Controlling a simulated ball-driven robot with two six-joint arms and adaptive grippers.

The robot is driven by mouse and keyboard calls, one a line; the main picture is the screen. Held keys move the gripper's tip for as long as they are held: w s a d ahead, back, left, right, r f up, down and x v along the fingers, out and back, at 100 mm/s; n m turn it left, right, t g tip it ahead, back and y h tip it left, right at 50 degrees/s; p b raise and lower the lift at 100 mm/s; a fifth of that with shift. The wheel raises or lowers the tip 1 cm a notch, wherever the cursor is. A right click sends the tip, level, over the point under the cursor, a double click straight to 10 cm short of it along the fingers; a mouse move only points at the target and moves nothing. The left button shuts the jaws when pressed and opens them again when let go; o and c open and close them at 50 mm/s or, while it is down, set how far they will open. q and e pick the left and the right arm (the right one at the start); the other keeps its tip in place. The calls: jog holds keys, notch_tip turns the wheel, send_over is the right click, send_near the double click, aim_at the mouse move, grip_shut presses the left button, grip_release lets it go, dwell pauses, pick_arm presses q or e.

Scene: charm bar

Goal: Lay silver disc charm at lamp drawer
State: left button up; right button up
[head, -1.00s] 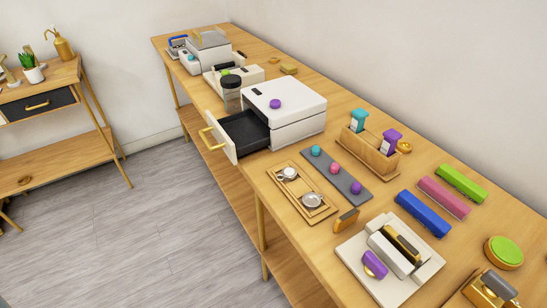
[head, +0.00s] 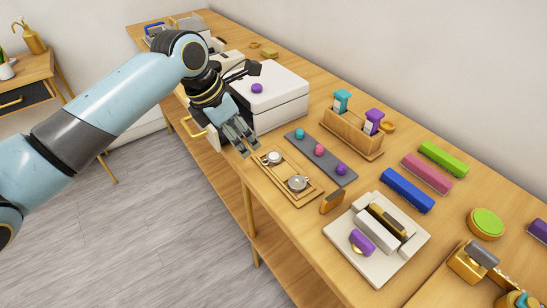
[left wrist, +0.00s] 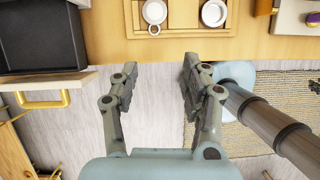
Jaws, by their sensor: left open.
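Two round silvery pieces lie on the wooden tray (head: 275,182). The white lamp box (head: 284,92) stands behind the tray, with a purple button on top. Its black drawer (left wrist: 40,35) is pulled out, with a brass handle (left wrist: 38,100); my arm hides most of it in the head view. My left gripper (head: 246,148) is open and empty, near the table's front edge beside the tray and drawer. My right gripper is not visible.
A grey strip (head: 333,168) with coloured balls lies behind the tray. A wooden holder (head: 350,138) with two bottles stands behind that. A white press-like device (head: 377,240) and coloured bars (head: 408,189) are to the right. The floor in front is clear.

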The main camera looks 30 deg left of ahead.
aim_at(262, 163)
pick_arm(q)
jog(key=x, duration=0.2)
jog(key=w+x, duration=0.1)
jog(key=x, duration=0.1)
jog(key=shift+w+a+f, duration=0.1)
jog(key=shift+f, duration=0.05)
jog(key=x, duration=0.6)
jog(key=shift+a+b, duration=0.15)
jog(key=shift+b, duration=0.2)
jog(key=shift+s+f, duration=0.1)
jog(key=shift+s, duration=0.1)
grip_shut()
